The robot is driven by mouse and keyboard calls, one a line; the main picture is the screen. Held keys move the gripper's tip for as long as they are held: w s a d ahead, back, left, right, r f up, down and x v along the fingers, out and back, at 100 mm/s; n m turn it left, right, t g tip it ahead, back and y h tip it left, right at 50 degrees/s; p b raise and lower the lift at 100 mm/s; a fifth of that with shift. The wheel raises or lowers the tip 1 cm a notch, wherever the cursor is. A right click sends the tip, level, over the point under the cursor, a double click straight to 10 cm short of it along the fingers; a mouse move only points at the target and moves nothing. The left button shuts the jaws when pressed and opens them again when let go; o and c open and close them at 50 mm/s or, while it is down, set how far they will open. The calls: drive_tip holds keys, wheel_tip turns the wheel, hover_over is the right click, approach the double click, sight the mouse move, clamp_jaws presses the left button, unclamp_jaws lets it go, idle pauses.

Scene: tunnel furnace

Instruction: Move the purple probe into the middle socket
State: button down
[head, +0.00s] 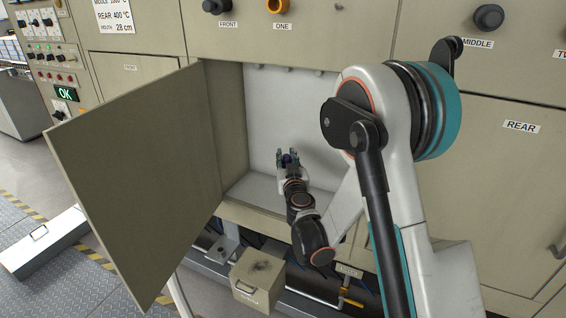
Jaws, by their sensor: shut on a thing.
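My gripper (288,157) is inside the open furnace compartment, in front of its pale back wall. It is shut on a small dark bluish-purple thing (288,161), which looks like the purple probe. The fingers hide most of it. Several small round fittings sit along the top of the compartment's back wall, one of them in the middle (288,69), above my gripper and apart from it. I cannot tell if they are sockets. A dark round fitting (489,17) over the label MIDDLE is on the outer panel at the upper right.
The compartment door (140,180) stands wide open at the left. A dark fitting labelled FRONT (216,6) and an orange one labelled ONE (278,5) are above the opening. A small box (258,275) with a handle is below. The closed REAR panel (500,190) is at the right.

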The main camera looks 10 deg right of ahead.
drive_tip(key=w+d+f, duration=0.3)
drive_tip(key=w, duration=0.1)
drive_tip(key=shift+w+d+f, duration=0.15)
drive_tip(key=shift+w+d, duration=0.1)
drive_tip(key=shift+w, duration=0.15)
idle(0.4)
drive_tip(key=shift+f, duration=0.2)
idle(0.4)
drive_tip(key=shift+f, duration=0.5)
drive_tip(key=shift+f, duration=1.35)
drive_tip(key=shift+f, duration=1.85)
